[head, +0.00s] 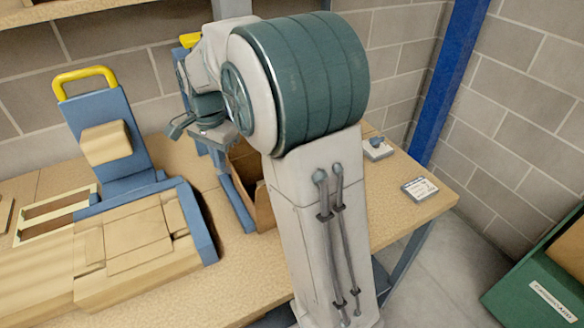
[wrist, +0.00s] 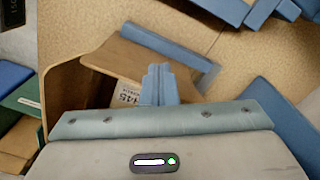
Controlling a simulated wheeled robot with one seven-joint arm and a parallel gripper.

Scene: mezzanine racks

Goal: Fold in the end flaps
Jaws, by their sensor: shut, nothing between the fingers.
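An open brown cardboard box (head: 264,208) stands on the workbench, mostly hidden behind my arm in the head view. In the wrist view, its curved outer wall (wrist: 58,92) is at the left, and a brown flap or panel (wrist: 112,55) slants across its upper part. A printed label (wrist: 127,93) shows just left of my fingers. My gripper (wrist: 158,70) is shut and empty, its blue-grey fingertips over the box area near the panel. I cannot tell whether they touch it. The other flaps are hidden or unclear.
A blue fixture with a yellow handle (head: 84,76) and a tan slotted block (head: 135,245) fill the bench's left. A small device (head: 376,148) and a card (head: 419,189) lie at right. A green bin (head: 535,285) stands beyond the bench.

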